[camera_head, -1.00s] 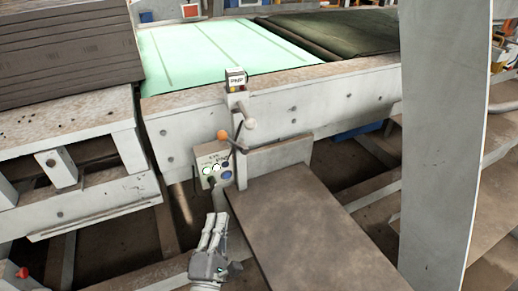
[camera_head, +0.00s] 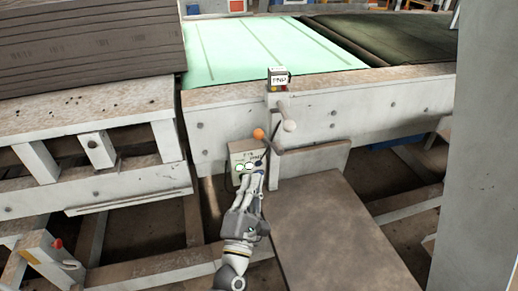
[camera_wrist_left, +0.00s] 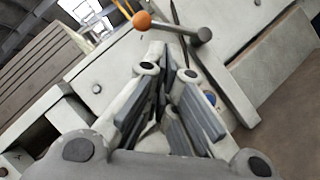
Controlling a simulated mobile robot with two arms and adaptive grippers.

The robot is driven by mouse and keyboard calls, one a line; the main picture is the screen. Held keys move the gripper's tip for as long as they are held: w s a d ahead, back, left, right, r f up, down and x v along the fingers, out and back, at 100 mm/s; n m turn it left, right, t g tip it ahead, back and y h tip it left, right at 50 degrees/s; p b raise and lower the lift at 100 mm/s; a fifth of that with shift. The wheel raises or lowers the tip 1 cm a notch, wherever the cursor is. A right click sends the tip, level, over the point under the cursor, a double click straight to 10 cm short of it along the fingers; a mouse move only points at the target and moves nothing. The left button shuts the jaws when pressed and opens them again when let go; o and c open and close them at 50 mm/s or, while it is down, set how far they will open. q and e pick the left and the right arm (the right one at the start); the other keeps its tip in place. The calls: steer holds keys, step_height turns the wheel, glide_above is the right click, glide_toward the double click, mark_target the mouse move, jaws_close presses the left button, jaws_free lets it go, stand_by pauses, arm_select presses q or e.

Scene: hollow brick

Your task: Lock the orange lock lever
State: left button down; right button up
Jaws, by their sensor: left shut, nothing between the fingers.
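The orange ball knob of the lock lever (camera_head: 258,134) stands out on the left of the grey post, above a small control box (camera_head: 241,153). A thin dark bar runs from it down to the right. In the left wrist view the orange knob (camera_wrist_left: 142,20) is at the top, with a dark bar leading right to a grey knob (camera_wrist_left: 202,35). My left gripper (camera_head: 252,174) is shut and empty, below the orange knob and in front of the control box, partly hiding it. In the wrist view its fingers (camera_wrist_left: 168,78) point toward the lever, apart from it. My right gripper is not in view.
A grey-handled crank (camera_head: 289,125) and a labelled box (camera_head: 278,79) are on the post. A brown plate (camera_head: 335,225) lies to the right of my left arm. A grey column (camera_head: 480,150) stands at the right. Dark stacked boards (camera_head: 90,45) are at the left.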

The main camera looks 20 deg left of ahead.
mark_target(268, 141)
arm_select(q)
steer(key=p+x, duration=0.2)
steer(key=x, duration=0.7)
steer(key=shift+w, duration=0.15)
